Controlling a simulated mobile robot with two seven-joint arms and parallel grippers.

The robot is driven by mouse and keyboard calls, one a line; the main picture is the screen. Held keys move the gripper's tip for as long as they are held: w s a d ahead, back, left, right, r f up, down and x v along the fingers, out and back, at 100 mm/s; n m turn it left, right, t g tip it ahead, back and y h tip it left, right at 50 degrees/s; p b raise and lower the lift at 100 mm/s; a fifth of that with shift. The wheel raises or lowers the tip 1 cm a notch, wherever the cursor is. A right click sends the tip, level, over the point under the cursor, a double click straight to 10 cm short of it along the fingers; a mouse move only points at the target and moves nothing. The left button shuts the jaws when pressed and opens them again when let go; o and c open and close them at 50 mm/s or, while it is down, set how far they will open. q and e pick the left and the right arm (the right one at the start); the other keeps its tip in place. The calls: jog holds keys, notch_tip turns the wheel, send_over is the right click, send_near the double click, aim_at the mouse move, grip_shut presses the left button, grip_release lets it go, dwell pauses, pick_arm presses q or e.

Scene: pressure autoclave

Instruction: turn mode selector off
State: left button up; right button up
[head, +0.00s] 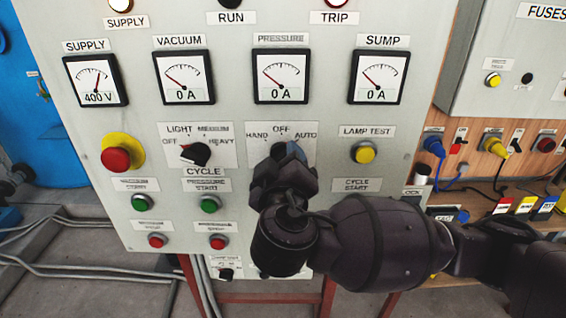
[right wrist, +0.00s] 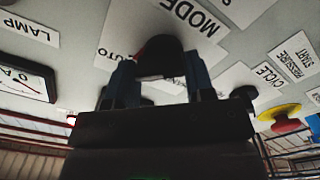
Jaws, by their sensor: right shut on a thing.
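The mode selector is a black knob (right wrist: 160,55) on a white plate (head: 256,154) marked HAND, OFF and AUTO, with MODE lettering in the right wrist view. A red mark on the knob shows on the side near the AUTO lettering in the right wrist view. My right gripper (head: 283,152) is at this knob and covers most of it in the head view. In the right wrist view its two fingers (right wrist: 160,68) are shut on the knob, one on each side. My left gripper is not in view.
Left of the plate is the cycle selector (head: 196,153), with a red emergency button (head: 117,158) further left. A yellow lamp test button (head: 363,152) sits to the right. Green pushbuttons (head: 210,204) are below left. Gauges (head: 281,76) line the panel above. A fuse cabinet (head: 520,60) stands right.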

jog(key=shift+f+n+b, duration=0.1)
jog(key=shift+n+b, duration=0.2)
jog(key=shift+a+n+p, duration=0.15)
jog(key=shift+n+p, duration=0.4)
jog(key=shift+n, duration=3.75)
jog(key=o, duration=0.9)
